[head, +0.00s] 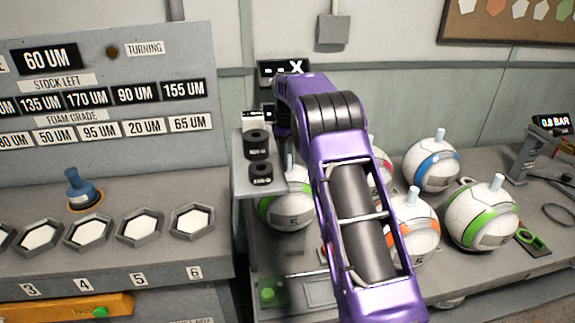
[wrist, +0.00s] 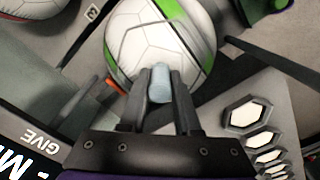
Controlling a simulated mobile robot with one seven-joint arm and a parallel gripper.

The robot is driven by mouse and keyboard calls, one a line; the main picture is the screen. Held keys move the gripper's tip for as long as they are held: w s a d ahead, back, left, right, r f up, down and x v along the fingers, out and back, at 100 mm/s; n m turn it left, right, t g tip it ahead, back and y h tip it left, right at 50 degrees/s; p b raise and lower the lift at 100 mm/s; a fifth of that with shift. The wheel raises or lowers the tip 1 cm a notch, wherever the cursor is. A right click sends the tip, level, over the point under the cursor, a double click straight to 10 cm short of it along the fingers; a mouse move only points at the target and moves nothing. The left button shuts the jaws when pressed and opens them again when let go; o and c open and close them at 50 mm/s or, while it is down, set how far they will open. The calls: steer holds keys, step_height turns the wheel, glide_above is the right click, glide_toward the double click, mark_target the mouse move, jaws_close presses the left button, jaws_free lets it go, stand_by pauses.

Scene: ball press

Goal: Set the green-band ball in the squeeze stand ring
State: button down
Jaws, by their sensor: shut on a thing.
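A white ball with a green band (head: 281,212) shows left of my purple arm in the head view, partly hidden by the arm and a grey shelf. In the wrist view a green-banded ball (wrist: 135,47) lies just beyond my gripper (wrist: 160,88). My gripper is shut on the pale blue stem (wrist: 160,80) on this ball. In the head view my gripper is hidden behind my arm. Dark bars (wrist: 270,65) reach out beside the ball in the wrist view. I cannot tell whether they belong to the squeeze stand ring or whether the ball is seated.
A second green-banded ball (head: 470,226), a blue-banded ball (head: 428,170) and an orange-banded ball (head: 405,240) stand on the right bench. The shelf (head: 262,185) carries black cylinders (head: 257,145). Hexagonal pads (head: 140,228) line the left bench.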

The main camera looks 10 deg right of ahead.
steer(key=shift+f, duration=0.65)
steer(key=shift+f, duration=0.15)
steer(key=c, duration=0.6)
jaws_free()
step_height(320, 180, up, 12)
steer(key=shift+r, duration=0.25)
